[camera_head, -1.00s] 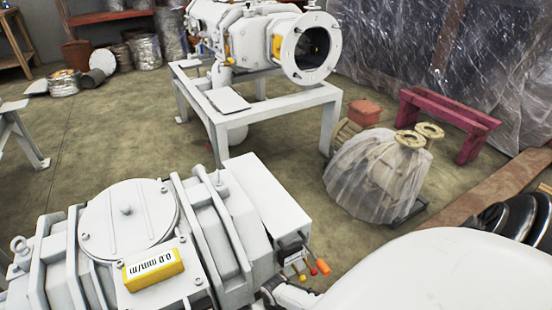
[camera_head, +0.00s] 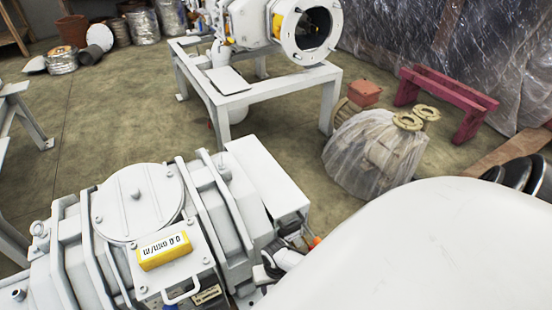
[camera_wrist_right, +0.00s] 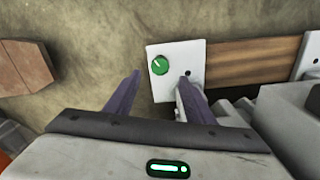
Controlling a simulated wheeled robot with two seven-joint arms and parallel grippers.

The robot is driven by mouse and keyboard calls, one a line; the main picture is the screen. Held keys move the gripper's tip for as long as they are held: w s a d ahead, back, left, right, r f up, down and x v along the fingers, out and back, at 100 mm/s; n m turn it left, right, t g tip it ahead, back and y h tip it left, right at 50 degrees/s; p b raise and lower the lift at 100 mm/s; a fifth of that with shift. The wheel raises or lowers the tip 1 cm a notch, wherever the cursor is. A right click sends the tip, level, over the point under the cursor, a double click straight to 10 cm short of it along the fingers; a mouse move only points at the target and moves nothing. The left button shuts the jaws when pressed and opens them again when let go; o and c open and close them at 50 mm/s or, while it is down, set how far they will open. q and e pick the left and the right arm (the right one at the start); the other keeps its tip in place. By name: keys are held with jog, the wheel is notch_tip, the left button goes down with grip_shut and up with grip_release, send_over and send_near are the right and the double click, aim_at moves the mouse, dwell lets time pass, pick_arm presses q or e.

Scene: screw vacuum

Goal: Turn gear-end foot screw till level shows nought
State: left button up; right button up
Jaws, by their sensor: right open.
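A white vacuum pump (camera_head: 212,205) fills the lower left of the head view. A yellow level (camera_head: 164,252) lies on its top plate, and its display appears to read 0.0 mm/m. In the right wrist view, my right gripper (camera_wrist_right: 160,85) is open, with its two dark fingers apart and nothing held between them. A round green piece with a pale mark (camera_wrist_right: 160,65) sits on a white plate (camera_wrist_right: 192,58) just beyond the fingertips, apart from them. It may be the foot screw; I cannot tell for sure. My left gripper is out of view.
A wooden beam (camera_wrist_right: 252,60) runs right from the white plate, and a brown block (camera_wrist_right: 22,68) lies at left. A second pump on a white frame (camera_head: 232,110), a plastic-wrapped bundle (camera_head: 370,155) and a red bench (camera_head: 445,95) stand behind.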

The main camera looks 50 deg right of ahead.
pick_arm(q)
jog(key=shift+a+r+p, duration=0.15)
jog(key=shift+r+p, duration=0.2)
jog(key=shift+p, duration=0.15)
pick_arm(e)
notch_tip(320, 180, up, 3)
jog(key=shift+f, duration=0.15)
